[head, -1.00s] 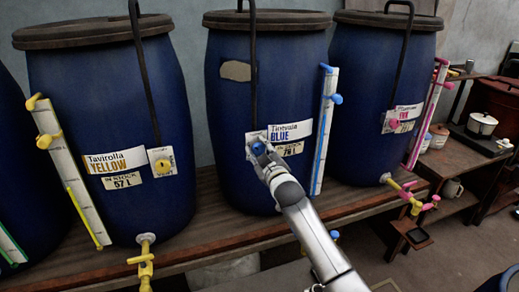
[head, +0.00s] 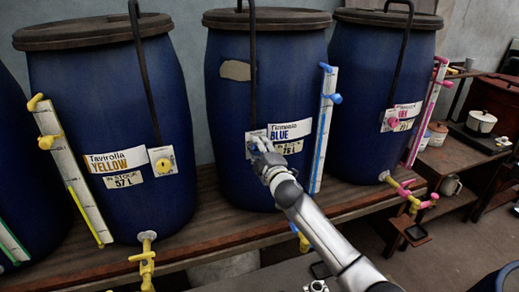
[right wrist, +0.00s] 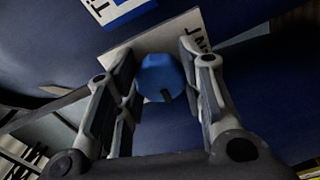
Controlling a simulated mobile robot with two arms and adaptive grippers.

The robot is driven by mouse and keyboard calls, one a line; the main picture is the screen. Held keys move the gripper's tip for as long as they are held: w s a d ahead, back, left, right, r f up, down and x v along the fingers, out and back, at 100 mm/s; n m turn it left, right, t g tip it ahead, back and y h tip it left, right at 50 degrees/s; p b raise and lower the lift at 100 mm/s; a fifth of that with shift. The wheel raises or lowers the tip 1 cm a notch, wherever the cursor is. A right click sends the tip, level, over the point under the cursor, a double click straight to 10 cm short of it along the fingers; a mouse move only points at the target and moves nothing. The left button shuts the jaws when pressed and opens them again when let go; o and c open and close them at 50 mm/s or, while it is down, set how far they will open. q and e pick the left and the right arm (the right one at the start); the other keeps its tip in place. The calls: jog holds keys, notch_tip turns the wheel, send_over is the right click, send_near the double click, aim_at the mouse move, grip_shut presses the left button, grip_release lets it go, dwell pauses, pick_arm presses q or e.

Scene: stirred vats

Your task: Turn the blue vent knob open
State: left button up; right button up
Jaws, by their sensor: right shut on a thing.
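The blue vent knob (right wrist: 158,76) is a faceted knob on a white plate (right wrist: 140,45) on the front of the middle blue vat (head: 225,110). In the right wrist view it sits between the two fingers of my right gripper (right wrist: 160,82), with a dark mark at its lower edge. My right gripper is shut on the knob. In the head view the gripper (head: 258,145) covers most of the knob, beside the Blue label (head: 290,131).
A yellow-labelled vat (head: 100,100) stands to the left and a pink-labelled vat (head: 370,90) to the right, on a wooden bench (head: 225,225). A blue sight gauge (head: 324,130) and a dark vertical rod (head: 252,70) are close to my gripper.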

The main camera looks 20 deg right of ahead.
dwell(0.4)
jog(key=o, duration=1)
jog(key=shift+o, duration=0.2)
jog(key=s, duration=1.2)
jog(key=shift+d, duration=0.2)
